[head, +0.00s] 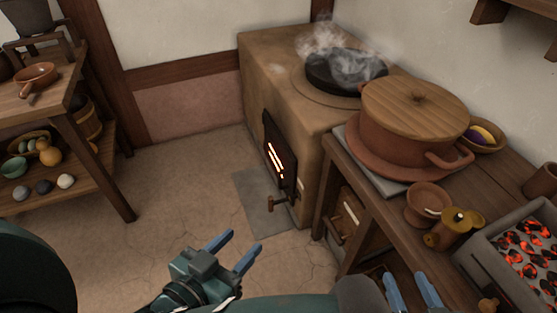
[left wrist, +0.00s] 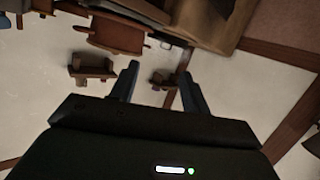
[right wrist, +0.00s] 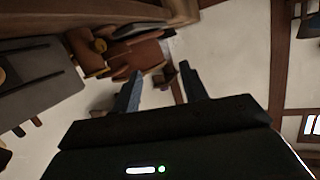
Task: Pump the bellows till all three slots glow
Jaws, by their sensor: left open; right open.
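The clay stove (head: 262,85) stands against the back wall. Its dark door (head: 287,190) has narrow slots (head: 275,160) glowing bright orange-white; they blend too closely for me to tell whether all three are lit. A small handle (head: 277,203) sticks out low by the door. I cannot make out the bellows for certain; a wooden box with a handle (head: 337,236) sits under the counter beside the stove. My left gripper (head: 234,248) is open and empty above the floor, in front of the stove and apart from it. My right gripper (head: 411,288) is open and empty at the bottom edge.
A steaming dark pan (head: 345,75) sits on the stove. The counter (head: 385,205) at right holds a lidded clay pot (head: 412,130), a small bowl (head: 428,198), a brass pot (head: 452,229) and a tray of glowing coals (head: 480,262). A shelf table (head: 75,85) stands left. Floor between is clear.

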